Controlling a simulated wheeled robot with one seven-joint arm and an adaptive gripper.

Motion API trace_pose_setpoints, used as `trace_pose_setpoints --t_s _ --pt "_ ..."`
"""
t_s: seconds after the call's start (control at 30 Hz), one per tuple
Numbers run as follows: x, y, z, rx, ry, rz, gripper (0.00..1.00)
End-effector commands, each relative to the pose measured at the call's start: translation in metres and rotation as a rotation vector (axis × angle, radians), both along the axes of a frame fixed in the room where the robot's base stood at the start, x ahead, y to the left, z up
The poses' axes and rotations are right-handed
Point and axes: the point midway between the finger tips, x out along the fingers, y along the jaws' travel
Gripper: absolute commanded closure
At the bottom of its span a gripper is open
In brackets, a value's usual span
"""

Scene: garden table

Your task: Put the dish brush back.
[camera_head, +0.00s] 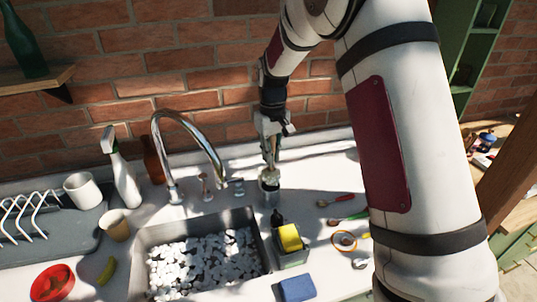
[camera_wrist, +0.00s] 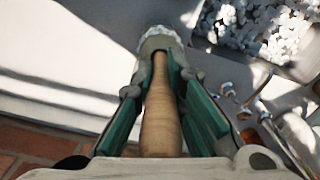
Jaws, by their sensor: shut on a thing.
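My gripper (camera_head: 268,155) points down over the counter behind the sink's right corner. It is shut on the wooden handle of the dish brush (camera_wrist: 160,115), with a green-lined finger on each side. The brush hangs roughly upright, its pale head (camera_head: 269,175) downward; the pale head also shows at the handle's far end in the wrist view (camera_wrist: 160,40). A small grey holder (camera_head: 269,195) stands directly under the head. The head is at the holder's mouth; I cannot tell how far inside it is.
Left of the holder are the tap (camera_head: 195,150) and the sink (camera_head: 142,250) with white pieces in it. In front are a dark bottle (camera_head: 277,219), a caddy with a yellow sponge (camera_head: 290,237) and a blue sponge (camera_head: 297,288). Spoons (camera_head: 336,200) lie to the right. The brick wall (camera_head: 215,97) is behind.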

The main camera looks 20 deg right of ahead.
Motion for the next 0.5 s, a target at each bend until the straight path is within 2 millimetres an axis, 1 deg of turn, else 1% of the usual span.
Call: trace_pose_setpoints --t_s 0.03,0.13,0.5 --pt "-0.001 0.0 -0.006 -0.001 0.002 0.0 1.0" --pt "-0.001 0.0 -0.016 0.0 0.001 0.0 1.0" --pt "-0.001 0.0 -0.039 -0.001 0.002 0.0 1.0"
